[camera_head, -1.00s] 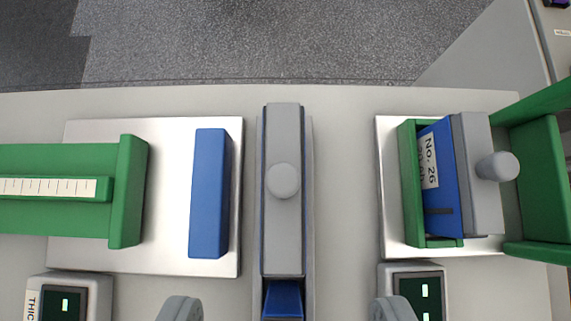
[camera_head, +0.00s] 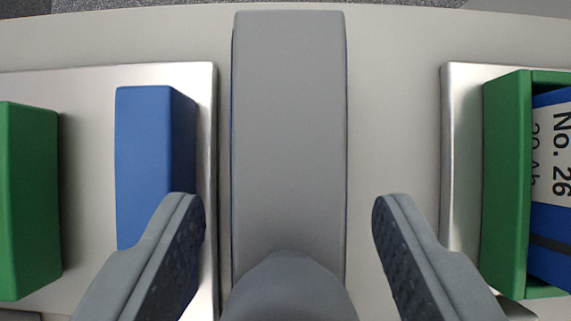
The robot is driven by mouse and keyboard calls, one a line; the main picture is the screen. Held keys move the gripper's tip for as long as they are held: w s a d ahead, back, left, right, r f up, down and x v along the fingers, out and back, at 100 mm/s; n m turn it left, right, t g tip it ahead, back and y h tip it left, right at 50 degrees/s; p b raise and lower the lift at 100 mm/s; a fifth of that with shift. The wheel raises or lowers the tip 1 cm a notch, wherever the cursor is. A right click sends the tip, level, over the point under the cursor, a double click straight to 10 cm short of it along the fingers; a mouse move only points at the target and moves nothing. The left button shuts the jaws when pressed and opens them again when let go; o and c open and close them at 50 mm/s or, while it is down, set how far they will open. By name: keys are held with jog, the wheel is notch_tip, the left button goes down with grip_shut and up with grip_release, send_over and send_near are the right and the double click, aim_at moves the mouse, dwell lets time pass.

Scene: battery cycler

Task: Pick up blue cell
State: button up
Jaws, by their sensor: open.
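A blue cell (camera_head: 550,225) with a white "No. 26" label (camera_head: 553,160) sits in a green holder (camera_head: 507,185) at the right edge, partly cut off by the frame. A plain blue block (camera_head: 145,150) stands on the left metal plate. A long grey bar (camera_head: 288,120) lies in the middle with thin blue edges along its sides. A round grey knob (camera_head: 288,290) stands up from it at the bottom of the view. My gripper (camera_head: 288,215) is open and empty, one finger on each side of the grey bar. The left finger hides part of the blue block.
A green block (camera_head: 25,200) stands at the left edge on the left metal plate (camera_head: 85,80). The green holder stands on another metal plate (camera_head: 460,150). Bare grey tabletop (camera_head: 395,110) lies between the bar and the right plate.

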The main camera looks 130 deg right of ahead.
jog(key=shift+x, duration=0.8)
grip_shut()
notch_tip(320, 180, up, 10)
jog(key=shift+r, duration=0.1)
jog(key=shift+s, duration=0.1)
